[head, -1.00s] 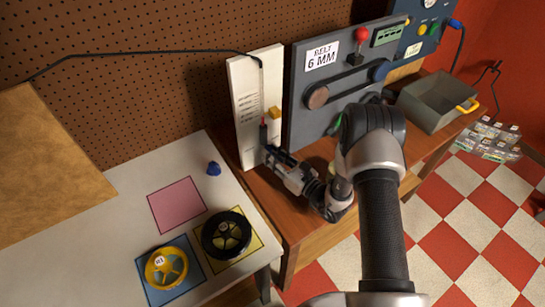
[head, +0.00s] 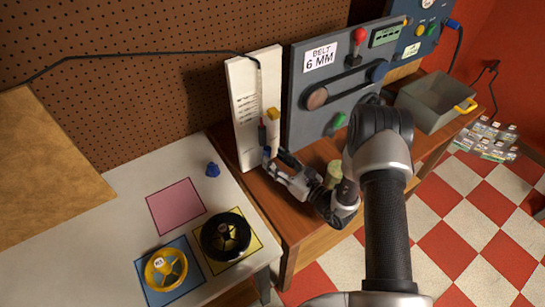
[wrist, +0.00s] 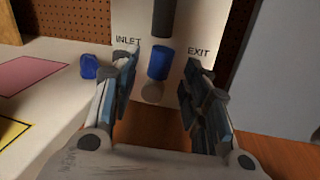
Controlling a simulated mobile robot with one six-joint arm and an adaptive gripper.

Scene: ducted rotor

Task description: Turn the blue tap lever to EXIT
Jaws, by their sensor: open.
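The white panel (head: 244,105) stands upright at the back of the wooden bench. In the wrist view its lower part shows the INLET label (wrist: 128,41) at left and the EXIT label (wrist: 199,51) at right. The blue tap lever (wrist: 158,62) shows between the labels, below a dark cylinder and above a grey round part; its exact angle is hard to tell. In the head view it is a small blue patch (head: 267,152). My gripper (wrist: 161,70) is open and empty, its fingers apart to the left and right of the lever, with no visible contact.
A grey belt panel (head: 335,90) stands right of the white panel, with a green part and a pale cylinder (head: 333,173) near my arm. A blue knob (head: 213,169) and black and yellow rotors (head: 226,236) sit on the white table at left. A grey bin (head: 437,105) is at right.

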